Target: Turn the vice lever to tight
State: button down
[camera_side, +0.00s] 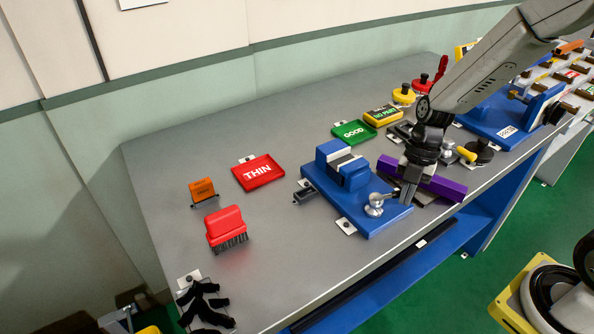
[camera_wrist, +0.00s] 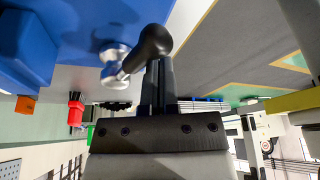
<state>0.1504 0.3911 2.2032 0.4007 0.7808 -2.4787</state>
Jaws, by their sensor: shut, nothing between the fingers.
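The blue vice (camera_side: 326,180) is bolted on the grey bench, with grey jaw faces between its blue blocks. Its silver lever hub (camera_side: 374,208) is at the front end, and a short lever arm points right toward my gripper (camera_side: 407,197). In the wrist view the silver hub (camera_wrist: 113,62) is left of my gripper (camera_wrist: 158,75), and the lever's black ball knob (camera_wrist: 154,40) is right at the fingertips. My fingers are shut with nothing between them, pointing down beside the knob. I cannot tell whether they touch it. The vice's blue base also shows (camera_wrist: 85,20).
A purple bar (camera_side: 445,187) lies just behind my gripper. Red THIN (camera_side: 258,173) and green GOOD (camera_side: 354,131) trays, a red brush (camera_side: 226,227) and an orange block (camera_side: 202,190) lie on the bench.

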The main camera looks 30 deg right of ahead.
jog(key=shift+w+d, duration=0.3)
jog(key=shift+w, duration=0.25)
jog(key=shift+w+d, duration=0.25)
jog(key=shift+w, duration=0.4)
jog(key=shift+s, duration=2)
jog(key=shift+s+r, duration=0.15)
jog(key=shift+s, duration=0.05)
jog(key=w+r, duration=0.3)
jog(key=r, duration=0.6)
